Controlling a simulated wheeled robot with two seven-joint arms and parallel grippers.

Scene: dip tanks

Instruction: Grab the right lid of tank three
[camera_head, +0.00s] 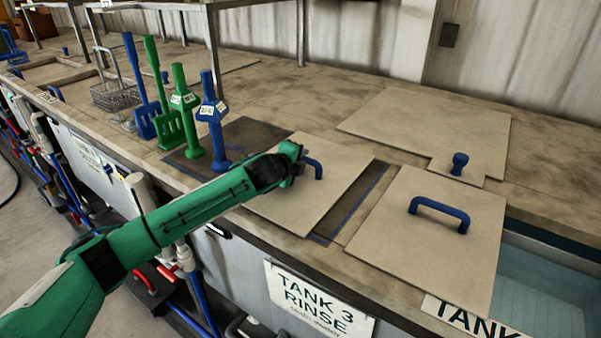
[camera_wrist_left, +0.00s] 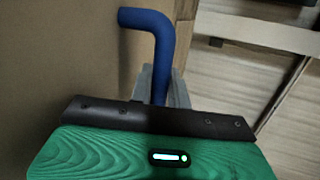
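The tank three lid (camera_head: 318,205) is a flat beige board lying behind the "TANK 3 RINSE" sign (camera_head: 318,302). Its blue bar handle (camera_head: 318,168) is partly hidden by my left gripper (camera_head: 298,160), which reaches it from the left. In the left wrist view, the blue handle (camera_wrist_left: 158,50) runs down between the grey fingers of my left gripper (camera_wrist_left: 161,88). The fingers sit close against both sides of it and look shut on it. The fingertips are hardly visible in the head view. My right gripper is not in view.
Another beige lid (camera_head: 390,240) with a blue handle lies to the right, beside an open water tank (camera_head: 545,290). A large board with a blue knob (camera_head: 459,163) lies behind. Blue and green paddles (camera_head: 212,125) and a wire basket (camera_head: 115,95) stand left.

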